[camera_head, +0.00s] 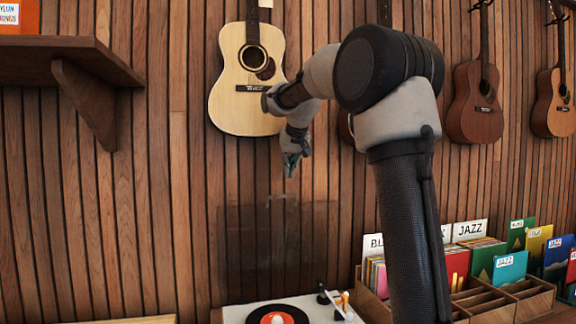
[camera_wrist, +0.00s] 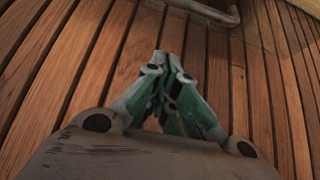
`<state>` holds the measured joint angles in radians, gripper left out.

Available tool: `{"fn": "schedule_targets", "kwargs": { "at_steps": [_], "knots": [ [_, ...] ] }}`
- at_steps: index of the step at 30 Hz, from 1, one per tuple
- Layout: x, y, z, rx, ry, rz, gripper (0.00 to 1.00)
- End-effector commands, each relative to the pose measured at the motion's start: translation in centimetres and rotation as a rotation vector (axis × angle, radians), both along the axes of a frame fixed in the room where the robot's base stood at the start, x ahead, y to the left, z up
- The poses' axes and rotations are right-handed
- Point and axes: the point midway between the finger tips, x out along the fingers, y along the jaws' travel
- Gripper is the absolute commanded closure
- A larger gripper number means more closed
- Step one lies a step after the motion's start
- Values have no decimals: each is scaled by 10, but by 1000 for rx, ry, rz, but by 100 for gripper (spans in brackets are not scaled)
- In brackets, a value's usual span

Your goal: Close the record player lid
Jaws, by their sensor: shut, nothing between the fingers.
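The record player (camera_head: 240,314) sits at the bottom of the head view, with a black record (camera_head: 295,312) with a red-orange centre on it. Its see-through, dark-tinted lid (camera_head: 270,250) stands open and upright behind the record, against the wood-slat wall. A small handle (camera_head: 282,197) is at the lid's top edge. My gripper (camera_head: 291,172) is shut and empty, a little above the handle in the head view. In the wrist view my gripper (camera_wrist: 162,62) points toward the slats, and a curved grey bar, likely the handle (camera_wrist: 205,12), shows at the top. I cannot tell their exact gap.
A wooden shelf (camera_head: 60,60) juts out at upper left. A light guitar (camera_head: 247,80) hangs behind my arm, with more guitars (camera_head: 474,100) at right. Record crates (camera_head: 500,300) with coloured sleeves stand at lower right. The wall left of the lid is bare.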

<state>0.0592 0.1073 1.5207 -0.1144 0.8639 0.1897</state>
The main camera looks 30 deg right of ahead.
Motion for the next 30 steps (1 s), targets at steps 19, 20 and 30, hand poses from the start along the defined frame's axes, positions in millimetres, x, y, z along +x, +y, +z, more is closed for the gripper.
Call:
{"fn": "schedule_targets", "kwargs": {
  "at_steps": [19, 20, 30],
  "knots": [
    [-2, 1, -58, 0, 1, 1, 100],
    [-3, 1, -59, 0, 1, 1, 100],
    [-3, 0, -59, -1, 0, 1, 100]
  ]
}}
